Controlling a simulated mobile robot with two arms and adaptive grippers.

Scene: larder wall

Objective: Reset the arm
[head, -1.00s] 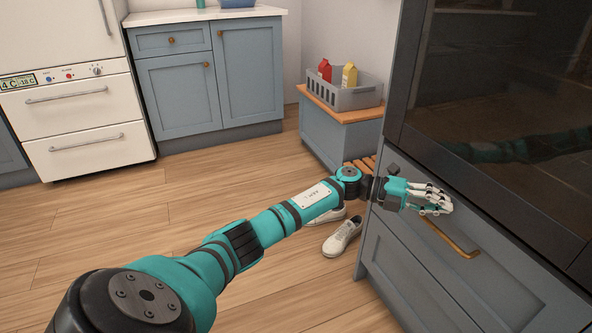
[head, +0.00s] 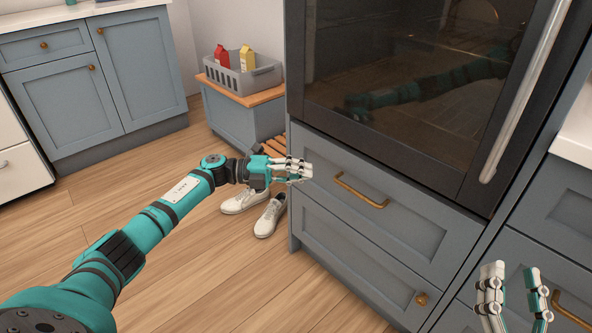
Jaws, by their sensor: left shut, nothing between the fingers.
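My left gripper (head: 298,170) is at the end of the teal arm that crosses from the lower left. It is shut and empty, just in front of the left edge of the grey-blue drawer front (head: 385,215) under the oven. The brass drawer handle (head: 358,190) is to its right, apart from it. My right gripper (head: 513,290) shows at the lower right, fingers pointing up and spread apart, with nothing between them. Its arm is out of the frame.
The dark oven (head: 400,90) has a long steel handle (head: 527,90). White shoes (head: 268,215) lie on the floor by the lower cabinet. A grey basket (head: 243,78) with red and yellow cartons stands on a low bench (head: 235,115). Wooden floor is clear at the left.

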